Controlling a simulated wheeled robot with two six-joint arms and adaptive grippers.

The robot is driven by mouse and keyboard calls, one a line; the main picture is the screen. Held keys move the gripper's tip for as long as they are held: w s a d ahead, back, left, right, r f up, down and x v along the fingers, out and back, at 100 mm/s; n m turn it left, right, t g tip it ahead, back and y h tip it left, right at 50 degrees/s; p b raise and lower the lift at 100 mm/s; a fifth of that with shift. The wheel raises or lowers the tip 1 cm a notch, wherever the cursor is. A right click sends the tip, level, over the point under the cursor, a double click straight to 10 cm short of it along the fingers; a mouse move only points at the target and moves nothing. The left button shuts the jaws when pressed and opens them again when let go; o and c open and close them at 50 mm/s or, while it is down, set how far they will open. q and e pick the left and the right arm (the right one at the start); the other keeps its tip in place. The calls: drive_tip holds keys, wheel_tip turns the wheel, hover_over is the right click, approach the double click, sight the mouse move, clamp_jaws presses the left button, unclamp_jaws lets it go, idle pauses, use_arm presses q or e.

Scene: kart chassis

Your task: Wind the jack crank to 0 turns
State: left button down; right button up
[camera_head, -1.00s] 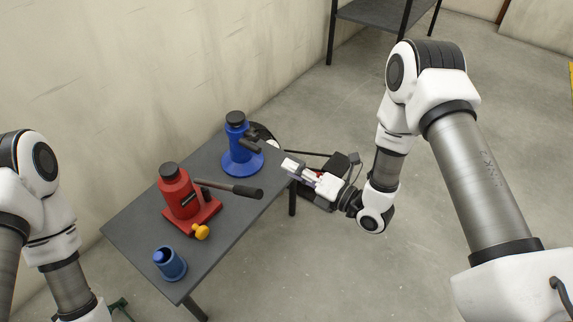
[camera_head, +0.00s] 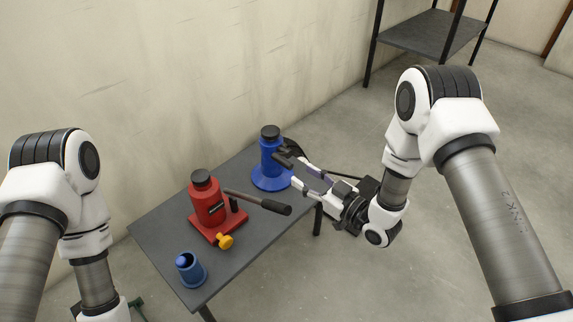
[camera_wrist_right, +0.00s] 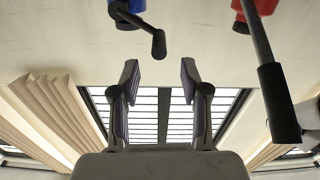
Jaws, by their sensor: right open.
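The blue screw jack (camera_head: 270,162) with a black cap stands upright at the far end of the grey table. Its dark crank (camera_head: 284,155) sticks out toward the right. In the right wrist view the blue jack (camera_wrist_right: 126,10) is at the top and the crank (camera_wrist_right: 157,40) ends in a knob above the gap between my fingertips. My right gripper (camera_head: 297,172) is open and empty, just right of the crank, with its fingers spread; its fingers also show in the wrist view (camera_wrist_right: 158,76). I see no contact with the crank. My left gripper is out of view.
A blue cup-shaped part (camera_head: 191,270) is at the near end. The wall (camera_head: 180,70) runs behind the table.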

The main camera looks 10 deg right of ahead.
sight(286, 161)
drive_tip(key=b+x, duration=0.2)
drive_tip(key=x, duration=0.5)
drive_tip(key=shift+w, duration=0.15)
clamp_jaws()
